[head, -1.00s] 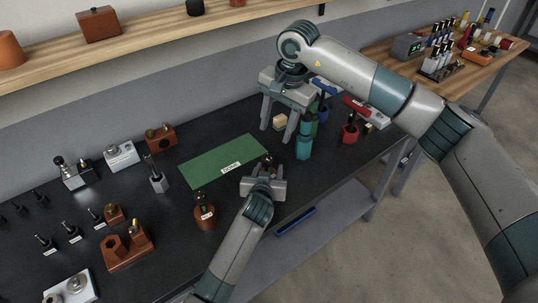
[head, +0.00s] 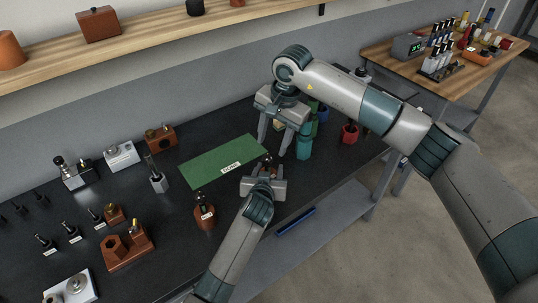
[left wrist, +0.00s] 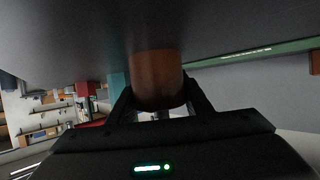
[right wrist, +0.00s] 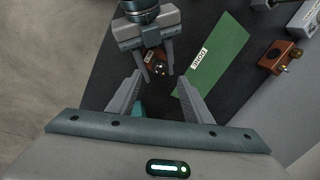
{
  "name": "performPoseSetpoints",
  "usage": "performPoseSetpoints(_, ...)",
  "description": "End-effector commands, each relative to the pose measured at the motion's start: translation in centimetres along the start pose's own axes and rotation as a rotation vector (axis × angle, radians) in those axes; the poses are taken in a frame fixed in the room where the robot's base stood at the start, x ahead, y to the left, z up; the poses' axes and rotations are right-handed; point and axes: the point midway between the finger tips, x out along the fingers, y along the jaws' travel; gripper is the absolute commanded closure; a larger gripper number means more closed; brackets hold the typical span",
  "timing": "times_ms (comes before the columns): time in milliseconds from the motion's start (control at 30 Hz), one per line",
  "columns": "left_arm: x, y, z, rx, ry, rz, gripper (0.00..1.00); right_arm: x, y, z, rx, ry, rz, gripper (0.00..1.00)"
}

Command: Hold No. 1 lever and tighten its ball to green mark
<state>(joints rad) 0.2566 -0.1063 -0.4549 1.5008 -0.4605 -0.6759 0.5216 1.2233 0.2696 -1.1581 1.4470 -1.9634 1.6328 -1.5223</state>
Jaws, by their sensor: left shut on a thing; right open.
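My left gripper (head: 265,178) is shut on a brown round-bodied piece (left wrist: 157,80) at the mat's front right corner. From above, a dark, shiny ball-like top (right wrist: 160,68) shows on this piece between the left gripper's fingers. No number or mark on it can be read. My right gripper (head: 277,142) is open and empty, pointing down above the table behind the held piece. In the right wrist view, the held piece lies beyond its open fingertips (right wrist: 158,88), apart from them. A similar brown piece with a white label (head: 205,216) stands left of my left gripper.
The green mat (head: 220,160) with a white label is otherwise bare. A teal bottle-like item (head: 304,142) stands close to the right gripper, with a red pot (head: 349,133) farther right. Several stands and small tools occupy the table's left.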

Motion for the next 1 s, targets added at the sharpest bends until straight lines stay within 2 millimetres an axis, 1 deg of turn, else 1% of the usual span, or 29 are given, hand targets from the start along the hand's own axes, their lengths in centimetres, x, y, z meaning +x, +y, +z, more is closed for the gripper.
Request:
performPoseSetpoints(33, 0.0, 0.0, -0.1, 0.0, 0.001, 0.001, 0.85, 1.0, 0.0, 0.1, 0.001, -0.003, 0.001, 0.54)
performPoseSetpoints(200, 0.0, 0.0, -0.1, 0.0, 0.001, 0.001, 0.85, 3.7, 0.0, 0.1, 0.001, -0.002, 0.001, 0.54)
performPoseSetpoints(300, 0.0, 0.0, -0.1, 0.0, 0.001, 0.001, 0.85, 5.0, 0.0, 0.1, 0.002, -0.002, 0.001, 0.54)
performPoseSetpoints(400, 0.0, 0.0, -0.1, 0.0, 0.001, 0.0, 0.85, 5.9, 0.0, 0.1, 0.0, -0.001, 0.0, 0.54)
performPoseSetpoints(567, 0.0, 0.0, -0.1, 0.0, 0.001, 0.0, 0.85, 6.6, 0.0, 0.0, 0.001, 0.0, 0.0, 0.54)
performPoseSetpoints(833, 0.0, 0.0, -0.1, 0.0, 0.001, 0.0, 0.85, 6.7, 0.0, 0.0, 0.0, 0.0, 0.0, 0.54)
performPoseSetpoints(867, 0.0, 0.0, -0.1, 0.0, 0.001, 0.0, 0.85, 6.7, 0.0, 0.0, 0.0, 0.0, 0.0, 0.59)
performPoseSetpoints(900, 0.0, 0.0, -0.1, 0.0, 0.001, 0.0, 0.85, 6.7, 0.0, 0.0, 0.0, 0.0, 0.0, 0.69)
performPoseSetpoints(967, 0.0, 0.0, -0.1, 0.0, 0.001, 0.0, 0.85, 6.6, 0.0, 0.0, 0.0, 0.0, 0.0, 0.83)
performPoseSetpoints(1000, 0.0, 0.0, -0.1, 0.0, 0.001, 0.0, 0.85, 6.6, 0.0, 0.0, 0.0, 0.0, 0.0, 0.92)
